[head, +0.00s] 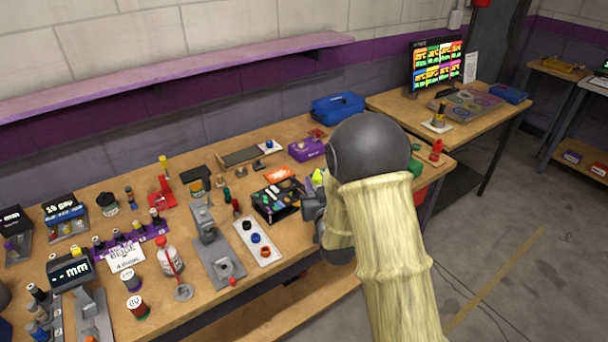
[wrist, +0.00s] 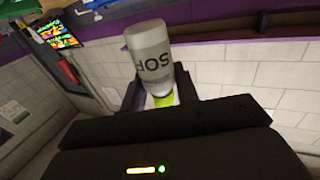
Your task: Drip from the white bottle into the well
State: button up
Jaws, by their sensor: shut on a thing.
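In the wrist view, a pale grey-white bottle (wrist: 152,58) with dark letters sits between the fingers of my gripper (wrist: 163,98). A yellow-green part (wrist: 163,101) shows at its near end. In the head view, my gripper (head: 313,205) is at the right of the bench, mostly behind my arm, with a yellow-green tip (head: 317,177) beside it. The bottle's body is hidden there, and I cannot tell its tilt. A grey stand (head: 217,262) with a round recess is left of my gripper. I cannot tell whether this is the well.
A white strip (head: 272,256) with black, blue and red round pieces lies between the stand and my gripper. A black tray (head: 263,212) of small parts is just left of my gripper. The bench is crowded.

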jog(key=s+d+r+m+h+p, duration=0.2)
jog(key=d+r+p, duration=0.8)
jog(key=p, duration=0.9)
jog(key=shift+s+d+h, duration=0.6)
jog(key=shift+d, duration=0.2)
